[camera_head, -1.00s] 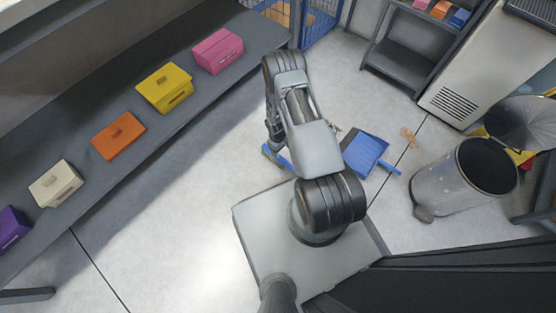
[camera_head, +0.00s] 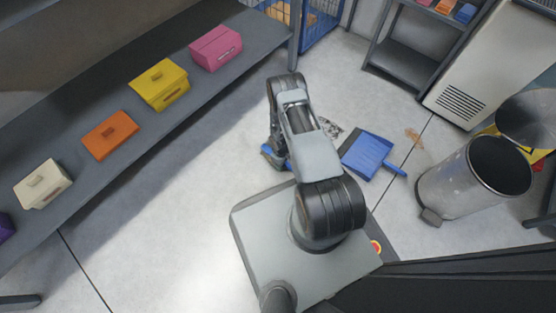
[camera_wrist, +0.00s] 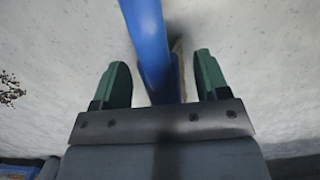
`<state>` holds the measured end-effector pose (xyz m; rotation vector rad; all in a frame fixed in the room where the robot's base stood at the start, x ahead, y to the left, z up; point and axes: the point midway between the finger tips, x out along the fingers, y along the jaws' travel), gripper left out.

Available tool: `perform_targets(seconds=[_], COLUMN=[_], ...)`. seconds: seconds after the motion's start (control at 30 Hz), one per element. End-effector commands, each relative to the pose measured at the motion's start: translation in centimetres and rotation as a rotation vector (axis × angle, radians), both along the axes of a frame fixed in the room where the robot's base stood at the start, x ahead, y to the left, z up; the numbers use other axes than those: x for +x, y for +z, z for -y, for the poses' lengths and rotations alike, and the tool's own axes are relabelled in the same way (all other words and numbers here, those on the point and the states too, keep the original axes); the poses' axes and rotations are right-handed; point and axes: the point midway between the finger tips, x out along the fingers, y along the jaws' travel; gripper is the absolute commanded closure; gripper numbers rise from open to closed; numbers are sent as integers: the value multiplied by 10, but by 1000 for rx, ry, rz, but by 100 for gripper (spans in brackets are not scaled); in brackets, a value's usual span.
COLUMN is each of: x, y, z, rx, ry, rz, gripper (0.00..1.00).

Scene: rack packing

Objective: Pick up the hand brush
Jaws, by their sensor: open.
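The blue hand brush (camera_head: 268,154) lies on the floor, partly hidden behind my arm in the head view. In the wrist view its long blue handle (camera_wrist: 148,40) runs down between the two green fingertips of my gripper (camera_wrist: 161,66). My gripper is open, with a gap visible on each side of the handle. The lower end of the handle is hidden behind the gripper's body. In the head view my arm covers most of the gripper.
A blue dustpan (camera_head: 368,154) lies right of my arm, near dark debris (camera_head: 330,128) and an orange-brown scrap (camera_head: 414,137). A metal bin (camera_head: 473,180) stands at right. A shelf (camera_head: 200,100) at left bears several coloured boxes. Floor between shelf and arm is clear.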

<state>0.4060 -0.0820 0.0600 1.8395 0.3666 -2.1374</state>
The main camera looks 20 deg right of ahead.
Motion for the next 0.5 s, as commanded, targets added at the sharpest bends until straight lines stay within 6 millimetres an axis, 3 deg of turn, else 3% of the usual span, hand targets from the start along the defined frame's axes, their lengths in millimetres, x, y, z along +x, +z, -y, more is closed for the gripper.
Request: perform_targets(seconds=[0.03,0.1,0.37,0.5], x=[-2,-2,-3,-3], y=[-12,-19,-19,-19], z=[0,1,1,1], rx=[1,0,-1,0], ry=[0,0,0,0], rz=[-1,0,0,0], gripper=[32,32,32,44])
